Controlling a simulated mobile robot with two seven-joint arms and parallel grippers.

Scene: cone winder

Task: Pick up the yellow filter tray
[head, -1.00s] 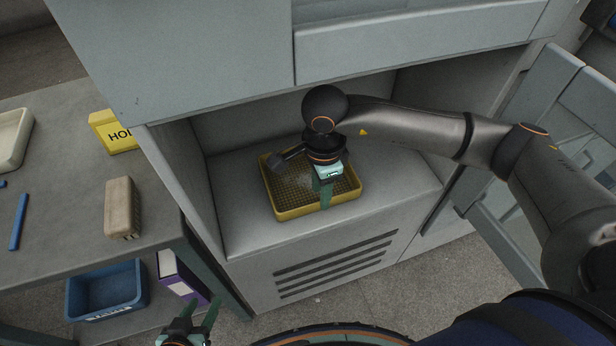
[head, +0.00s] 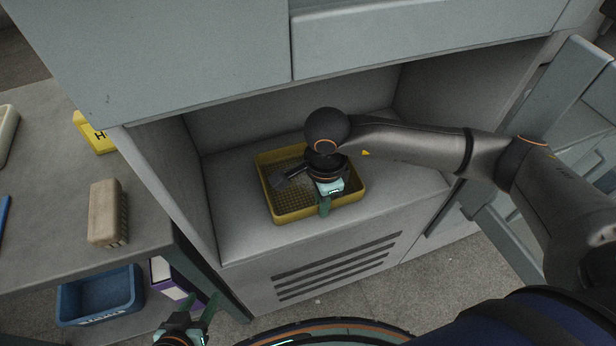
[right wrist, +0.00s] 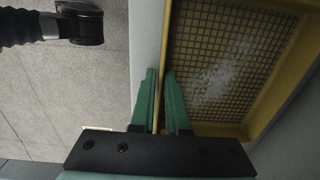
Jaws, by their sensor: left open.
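The yellow filter tray (head: 292,215), with a mesh floor, lies in the open compartment of the grey machine. Its mesh and wall also show in the right wrist view (right wrist: 245,130), with a pale dusty patch on the mesh. My right gripper (head: 324,208) is at the tray's front wall, pointing down. In the right wrist view its green fingers (right wrist: 161,72) stand close on either side of the thin yellow wall and look closed on it. My right wrist hides part of the tray. My left gripper (head: 208,305) is open and empty, low in the picture, away from the tray.
A grey bench at left holds a brown block (head: 108,212) and a yellow box (head: 93,132). A blue bin (head: 100,293) and a purple-and-white box (head: 165,283) are below. Compartment side walls and an upper panel enclose the tray. An open door (head: 560,90) stands at right.

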